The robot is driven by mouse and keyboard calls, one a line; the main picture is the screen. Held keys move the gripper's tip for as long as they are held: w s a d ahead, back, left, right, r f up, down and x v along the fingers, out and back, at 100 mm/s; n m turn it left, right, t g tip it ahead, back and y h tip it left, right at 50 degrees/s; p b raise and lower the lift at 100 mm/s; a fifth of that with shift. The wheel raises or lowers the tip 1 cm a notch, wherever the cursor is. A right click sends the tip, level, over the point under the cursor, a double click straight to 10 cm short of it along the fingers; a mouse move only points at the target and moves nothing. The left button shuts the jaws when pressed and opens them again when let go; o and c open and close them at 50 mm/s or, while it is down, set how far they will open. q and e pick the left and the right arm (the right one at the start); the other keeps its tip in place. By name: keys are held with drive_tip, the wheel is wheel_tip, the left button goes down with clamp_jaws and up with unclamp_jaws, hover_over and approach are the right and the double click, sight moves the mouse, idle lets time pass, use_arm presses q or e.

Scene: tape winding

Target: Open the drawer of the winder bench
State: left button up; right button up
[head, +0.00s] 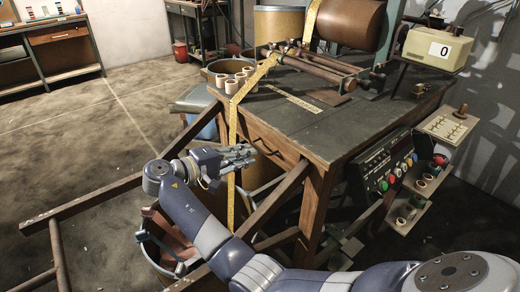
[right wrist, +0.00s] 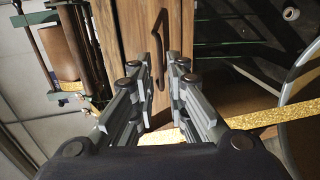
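The winder bench (head: 335,130) has a dark top and a wooden frame. Its wooden drawer front (head: 287,152) faces my right gripper and looks flush with the bench. In the right wrist view, a dark bar handle (right wrist: 158,45) runs along the wooden drawer front (right wrist: 130,30). My right gripper (head: 250,155) is in front of the drawer with its fingers pointing at it. In the right wrist view its fingers (right wrist: 166,65) are apart, with the handle in line with the gap. I cannot tell whether they touch it. My left gripper is not in view.
A control panel (head: 388,165) is at the right side. Wooden rails (head: 95,203) cross the floor area at left.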

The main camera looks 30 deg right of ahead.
sight(262, 151)
drive_tip(key=x, duration=0.6)
drive_tip(key=shift+d+f, duration=0.15)
drive_tip(key=shift+d, duration=0.05)
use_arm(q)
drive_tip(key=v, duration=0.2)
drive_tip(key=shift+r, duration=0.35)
use_arm(e)
drive_tip(key=shift+w+d, duration=0.1)
drive_tip(key=shift+d, duration=0.1)
clamp_jaws()
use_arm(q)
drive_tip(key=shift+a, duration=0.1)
